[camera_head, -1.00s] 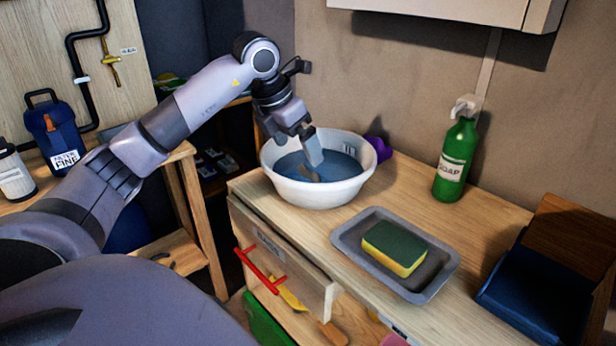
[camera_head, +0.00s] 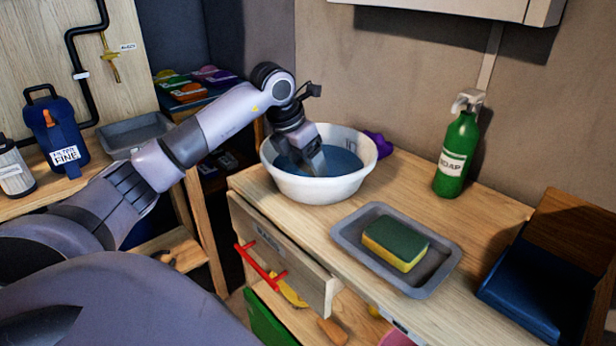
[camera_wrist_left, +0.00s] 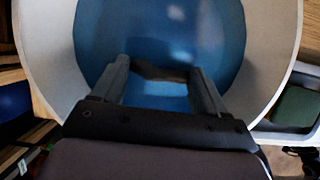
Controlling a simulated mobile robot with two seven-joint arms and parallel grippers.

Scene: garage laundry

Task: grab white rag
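My left gripper (camera_head: 314,163) is down inside the white bowl (camera_head: 318,192), with its fingers at the blue water (camera_head: 345,162). The left wrist view shows its two fingers (camera_wrist_left: 158,75) apart over the blue water (camera_wrist_left: 165,30), inside the bowl's pale rim (camera_wrist_left: 268,50). A dark brownish patch lies between the fingertips; I cannot tell whether it is cloth, shadow or reflection. I cannot make out a white rag in either view. My right gripper is not in view.
A grey tray (camera_head: 437,280) with a green and yellow sponge (camera_head: 396,243) lies right of the bowl. A green soap bottle (camera_head: 456,155) stands behind. A purple object (camera_head: 378,143) sits behind the bowl. A drawer with a red handle (camera_head: 262,262) is partly open below.

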